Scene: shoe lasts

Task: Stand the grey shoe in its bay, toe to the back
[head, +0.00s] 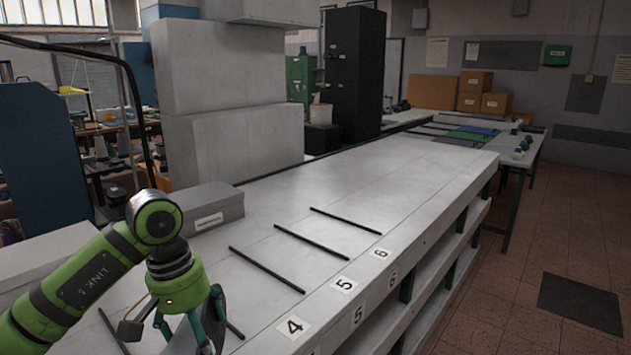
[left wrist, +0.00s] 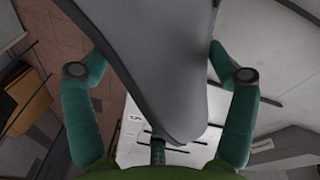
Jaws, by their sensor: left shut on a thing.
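The grey shoe (left wrist: 165,75) fills the middle of the left wrist view, between the two green fingers of my left gripper (left wrist: 160,78). The gripper is shut on it. In the head view my left gripper (head: 170,335) is low at the left, over the near part of the bench, and mostly hides the shoe. Bays on the pale bench top (head: 400,190) are marked off by thin black strips (head: 267,270), with number labels 4 (head: 292,327), 5 (head: 344,285) and 6 (head: 381,253) along the front edge. My right gripper is not in view.
A grey lidded box (head: 208,208) stands at the bench's back edge, beside big pale blocks (head: 235,100). The bays by labels 5 and 6 look empty, and the bench beyond is clear. A further table (head: 480,145) holds mats and small dark items.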

